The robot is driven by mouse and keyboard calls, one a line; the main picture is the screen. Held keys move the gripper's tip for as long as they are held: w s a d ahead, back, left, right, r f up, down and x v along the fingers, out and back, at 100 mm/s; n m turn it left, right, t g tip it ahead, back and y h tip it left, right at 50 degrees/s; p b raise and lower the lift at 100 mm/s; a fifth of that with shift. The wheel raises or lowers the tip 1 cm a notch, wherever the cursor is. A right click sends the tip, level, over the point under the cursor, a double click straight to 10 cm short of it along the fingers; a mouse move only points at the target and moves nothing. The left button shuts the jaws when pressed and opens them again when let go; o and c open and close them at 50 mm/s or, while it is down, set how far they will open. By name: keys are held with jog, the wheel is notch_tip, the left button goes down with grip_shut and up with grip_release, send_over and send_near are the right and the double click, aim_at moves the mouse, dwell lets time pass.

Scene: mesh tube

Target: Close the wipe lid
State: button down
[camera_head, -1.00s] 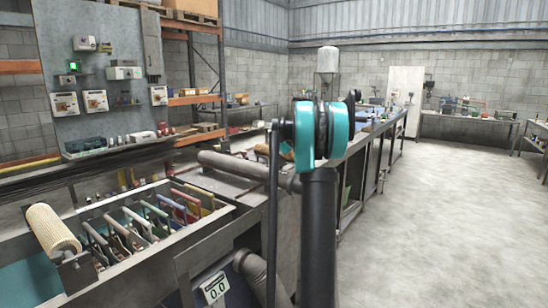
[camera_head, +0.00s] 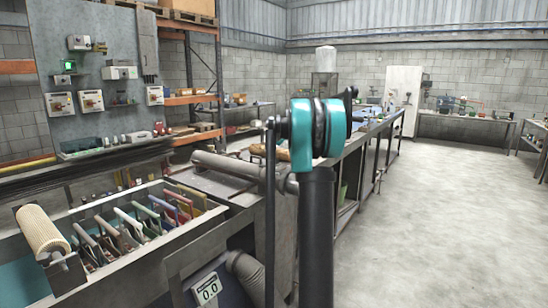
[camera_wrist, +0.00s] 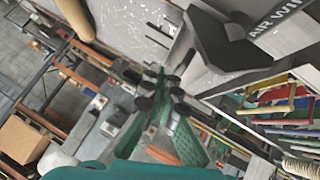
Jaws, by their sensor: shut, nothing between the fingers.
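In the wrist view, a dark grey metal part (camera_wrist: 222,40) with an angled flap stands at the upper right. White lettering (camera_wrist: 276,14) beside it reads "AIR WI", cut off by the frame edge. I cannot tell for sure which piece is the lid or how far it stands open. My gripper (camera_wrist: 160,88) has green fingers with black tips. The fingers are together and empty, apparently apart from the grey part, to its left in the picture. In the head view my arm hides part of the bench, and the gripper does not show.
A trough (camera_head: 80,285) with several coloured-handled tools and a cream mesh roll (camera_head: 42,231) is at the left. A grey pipe (camera_head: 238,167) lies behind it. A box with a display (camera_head: 208,289) stands below. The floor (camera_head: 450,220) at the right is clear.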

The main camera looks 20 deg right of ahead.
jog(key=s+d+r, duration=0.4)
jog(key=s+r, duration=0.2)
jog(key=r, duration=0.1)
jog(key=s+a+f+m+g, duration=0.3)
jog(key=s+a+f+m, duration=0.1)
jog(key=s+a+f, duration=1.2)
jog(key=s+a+f+m+h, duration=0.1)
jog(key=s+f, duration=0.6)
jog(key=s, duration=0.3)
jog(key=s+a+f+m+g+h, duration=0.1)
jog(key=s+a+f+m, duration=0.1)
jog(key=s+f, duration=0.5)
jog(key=s+a+f+m+g, duration=0.1)
jog(key=s+f, duration=0.6)
jog(key=s, duration=0.7)
jog(key=shift+a+m+h, duration=0.4)
jog(key=shift+a+m, duration=0.1)
jog(key=shift+a, duration=0.25)
jog(key=c, duration=2.2)
grip_release()
jog(key=shift+w, duration=0.1)
